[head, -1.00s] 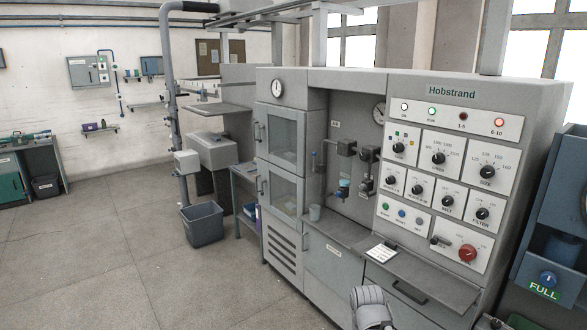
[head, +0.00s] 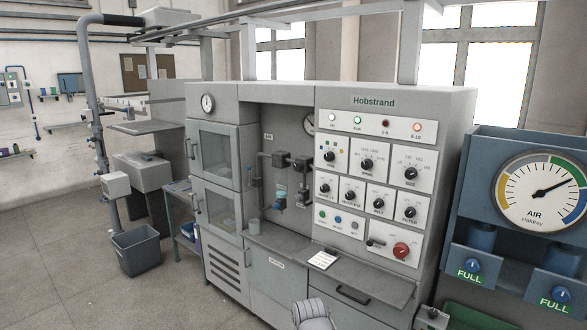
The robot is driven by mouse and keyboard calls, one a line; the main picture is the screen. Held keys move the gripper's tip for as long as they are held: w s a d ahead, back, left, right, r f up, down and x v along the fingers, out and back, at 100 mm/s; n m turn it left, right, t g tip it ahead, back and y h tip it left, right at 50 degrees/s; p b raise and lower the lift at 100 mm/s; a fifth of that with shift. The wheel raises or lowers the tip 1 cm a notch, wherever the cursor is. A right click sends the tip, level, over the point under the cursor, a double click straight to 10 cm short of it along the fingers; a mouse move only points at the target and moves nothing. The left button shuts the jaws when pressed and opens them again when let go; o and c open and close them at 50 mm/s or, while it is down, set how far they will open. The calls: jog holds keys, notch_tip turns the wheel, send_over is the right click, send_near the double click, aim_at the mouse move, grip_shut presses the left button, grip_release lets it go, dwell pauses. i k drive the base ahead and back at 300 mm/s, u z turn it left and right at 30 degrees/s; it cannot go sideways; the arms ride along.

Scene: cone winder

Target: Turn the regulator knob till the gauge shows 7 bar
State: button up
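In the recess of the grey Hobstrand machine, dark fittings on pipes include a unit with a blue part (head: 279,203) low on it. This may be the regulator knob, but it is too small to be sure. A round gauge (head: 308,124) at the recess's right is partly hidden by the control panel's edge; its reading is not legible. A large AIR gauge (head: 541,192) is on a blue panel at the far right, its needle pointing up and right. My gripper is not in view; a grey rounded part, apparently of my arm, shows at the bottom edge.
The machine's control panel (head: 366,190) has several black knobs, lamps and a red knob (head: 401,250). A white card (head: 322,260) lies on the ledge below. A grey bin (head: 136,250) stands on the floor, which is open at left.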

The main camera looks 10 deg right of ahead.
aim_at(298, 166)
jog(key=k, duration=0.65)
jog(key=u, duration=0.35)
jog(key=i, duration=0.55)
jog(key=u, duration=0.45)
jog(key=i, duration=1.1)
jog(key=z, duration=0.8)
